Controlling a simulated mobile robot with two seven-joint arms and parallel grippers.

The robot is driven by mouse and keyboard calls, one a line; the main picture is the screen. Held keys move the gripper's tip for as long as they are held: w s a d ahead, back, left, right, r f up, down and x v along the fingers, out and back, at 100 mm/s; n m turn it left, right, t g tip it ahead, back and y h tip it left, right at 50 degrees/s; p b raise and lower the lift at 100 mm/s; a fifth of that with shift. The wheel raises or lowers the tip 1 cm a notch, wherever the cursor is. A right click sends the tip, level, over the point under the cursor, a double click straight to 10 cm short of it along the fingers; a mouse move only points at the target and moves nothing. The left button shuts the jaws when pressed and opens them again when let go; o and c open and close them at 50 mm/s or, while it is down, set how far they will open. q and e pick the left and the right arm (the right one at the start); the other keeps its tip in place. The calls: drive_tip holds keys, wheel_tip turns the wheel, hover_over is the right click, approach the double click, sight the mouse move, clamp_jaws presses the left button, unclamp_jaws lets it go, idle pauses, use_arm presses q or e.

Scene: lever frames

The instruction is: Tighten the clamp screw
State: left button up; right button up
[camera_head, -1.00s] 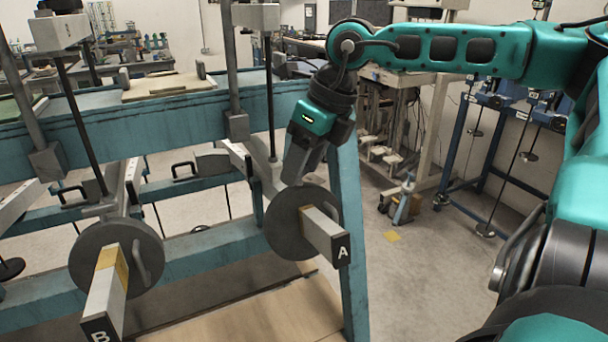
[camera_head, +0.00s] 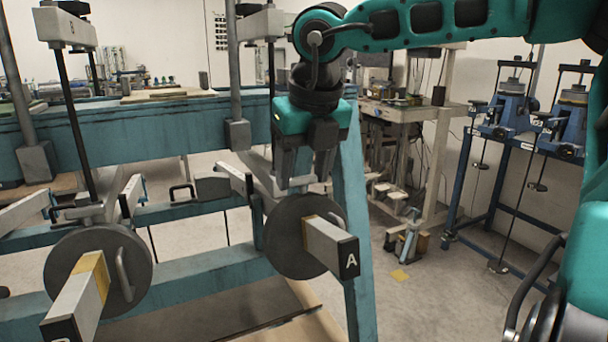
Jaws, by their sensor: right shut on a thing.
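The lever arm marked A (camera_head: 335,250) sticks out toward me, with a round grey disc weight (camera_head: 290,245) around it. My right gripper (camera_head: 304,183) comes in from the right and points down at the top of this disc. Its two fingers are shut on what I take to be the clamp screw, which is mostly hidden between them. A second lever arm (camera_head: 75,300) with a yellow band carries a like disc weight (camera_head: 105,260) with a curved handle at the left. My left gripper is not in view.
The teal frame beam (camera_head: 190,130) and its slanted leg (camera_head: 352,220) stand close to the right gripper. Upright rods (camera_head: 235,70) rise beside it. A blue stand (camera_head: 465,190) is at the right, with open floor (camera_head: 420,290) between.

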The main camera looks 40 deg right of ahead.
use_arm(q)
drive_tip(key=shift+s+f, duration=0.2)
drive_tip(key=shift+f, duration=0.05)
use_arm(e)
drive_tip(key=o, duration=1)
drive_tip(key=shift+o, duration=0.2)
use_arm(q)
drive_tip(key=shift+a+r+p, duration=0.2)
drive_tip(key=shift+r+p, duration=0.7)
drive_tip(key=shift+p, duration=0.25)
use_arm(e)
drive_tip(key=v, duration=1.3)
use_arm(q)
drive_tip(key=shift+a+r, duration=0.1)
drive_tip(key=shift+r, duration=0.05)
